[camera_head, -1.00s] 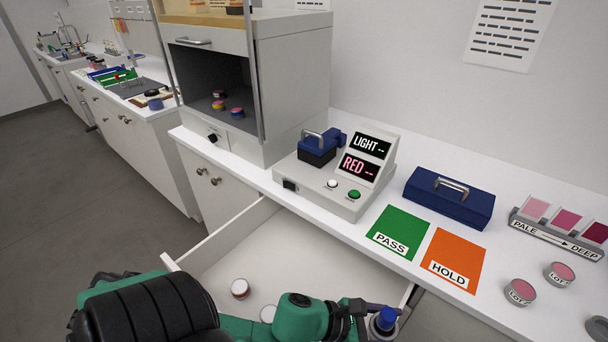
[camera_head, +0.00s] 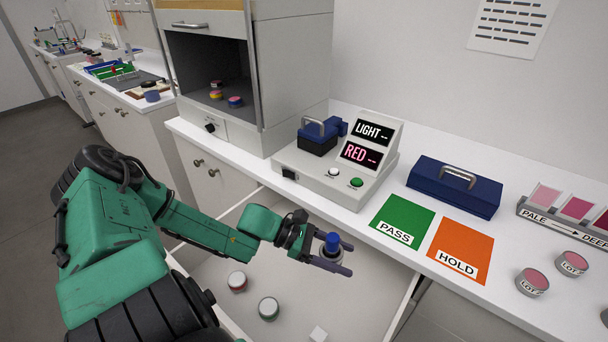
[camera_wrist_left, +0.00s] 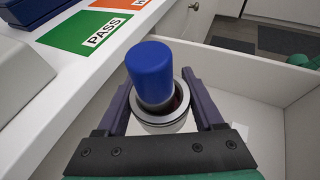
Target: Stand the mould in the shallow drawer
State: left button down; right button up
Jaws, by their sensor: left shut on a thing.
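The mould (camera_head: 332,241) has a blue cylindrical top above a pale metal ring and body. It stands roughly upright in my left gripper (camera_head: 335,263), whose fingers are shut on its sides. In the left wrist view the mould (camera_wrist_left: 152,75) sits between the two dark fingers (camera_wrist_left: 160,95), and its lower end is partly hidden. The open white drawer (camera_head: 290,270) lies below the gripper, and it also shows in the left wrist view (camera_wrist_left: 248,112). I cannot tell the mould's exact height over the drawer floor. My right gripper is out of view.
The counter behind holds the meter (camera_head: 330,185), the green PASS mat (camera_head: 405,212), the orange HOLD mat (camera_head: 465,240) and a blue case (camera_head: 455,190). The drawer's right part looks clear.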

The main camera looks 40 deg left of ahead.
pick_arm(q)
notch_tip(320, 180, up, 5)
jog(key=n+t+b, duration=0.1)
send_over(299, 267)
jog(key=w+d, duration=0.4)
jog(key=shift+y, duration=0.4)
jog(key=f+b, duration=1.1)
jog(key=f, duration=0.9)
jog(key=shift+w, duration=0.2)
jog(key=shift+r, duration=0.2)
jog(key=shift+f, duration=0.2)
grip_release()
